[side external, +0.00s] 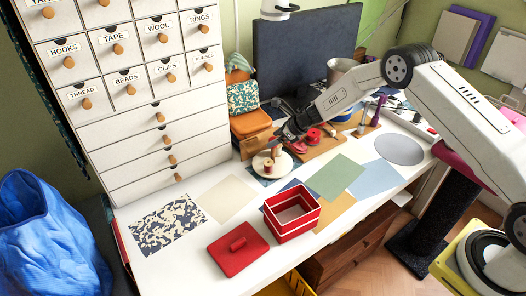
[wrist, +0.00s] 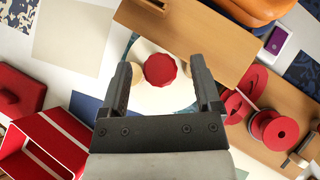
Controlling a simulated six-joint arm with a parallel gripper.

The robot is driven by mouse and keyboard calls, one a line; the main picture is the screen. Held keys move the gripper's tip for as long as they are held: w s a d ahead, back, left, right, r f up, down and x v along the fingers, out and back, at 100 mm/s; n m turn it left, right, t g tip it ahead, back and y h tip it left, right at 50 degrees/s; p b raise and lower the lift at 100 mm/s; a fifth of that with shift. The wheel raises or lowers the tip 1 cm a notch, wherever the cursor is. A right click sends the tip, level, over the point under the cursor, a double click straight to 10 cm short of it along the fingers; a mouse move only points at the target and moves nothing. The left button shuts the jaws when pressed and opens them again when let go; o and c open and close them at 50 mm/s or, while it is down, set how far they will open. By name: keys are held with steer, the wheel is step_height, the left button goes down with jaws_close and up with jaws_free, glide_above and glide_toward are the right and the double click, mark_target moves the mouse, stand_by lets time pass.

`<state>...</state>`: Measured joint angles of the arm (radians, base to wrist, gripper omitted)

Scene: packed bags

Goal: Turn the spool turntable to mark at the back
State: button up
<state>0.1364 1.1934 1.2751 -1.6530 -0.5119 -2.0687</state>
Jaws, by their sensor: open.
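The spool turntable (side external: 284,172) is a pale round disc on the white table, below my gripper. In the wrist view its pale surface (wrist: 152,101) shows between the fingers, with a scalloped red top (wrist: 160,70) near its middle. A small spool (side external: 268,164) stands on the disc in the side view. Pale wooden pieces show beside the red top, partly hidden by the left finger. My gripper (wrist: 161,66) is open, one finger on each side of the red top. In the side view my gripper (side external: 284,139) is above the disc; contact cannot be told. I cannot make out a mark.
Red spools (wrist: 274,130) lie on a wooden board close to the right finger. A wooden block (wrist: 190,35) is just beyond the disc. An open red box (side external: 292,208) and its red lid (side external: 238,249) lie in front. A drawer cabinet (side external: 130,90) stands left.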

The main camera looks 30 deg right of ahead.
steer(key=shift+w+a+f, duration=0.25)
steer(key=shift+w+f, duration=0.1)
steer(key=shift+f, duration=0.15)
jaws_close()
stand_by(1.3)
